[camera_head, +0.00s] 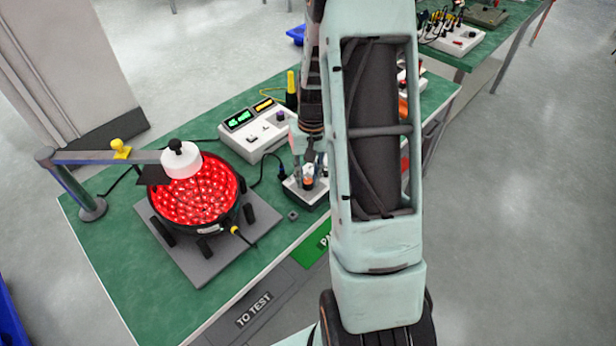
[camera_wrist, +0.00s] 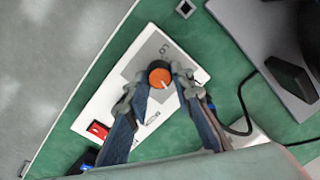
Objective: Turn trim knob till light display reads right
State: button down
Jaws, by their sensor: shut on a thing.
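The trim knob (camera_wrist: 159,77) is orange with a pale pointer line, on a white control box (camera_wrist: 95,104) with a grey dial face. In the head view the box (camera_head: 297,192) sits near the bench's front edge, and the knob (camera_head: 308,182) shows partly behind my fingers. My gripper (camera_wrist: 160,80) points down with its fingertips on both sides of the knob, shut on it. The light display (camera_head: 239,119) glows green on the white instrument behind, beside an amber display (camera_head: 264,105). Their readings are too small to make out. A round lamp of lit red LEDs (camera_head: 194,204) stands at left.
A white sensor head (camera_head: 181,160) hangs over the red lamp on an arm from a post (camera_head: 88,203). The lamp rests on a grey plate (camera_head: 190,274). A small square nut-like part (camera_head: 293,215) lies near the box. Cables cross the green bench (camera_head: 105,261).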

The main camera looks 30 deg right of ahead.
aim_at(310, 180)
jog(key=c, duration=1.7)
grip_release()
jog(key=shift+o, duration=0.2)
notch_tip(310, 180, up, 12)
jog(key=shift+d, duration=0.25)
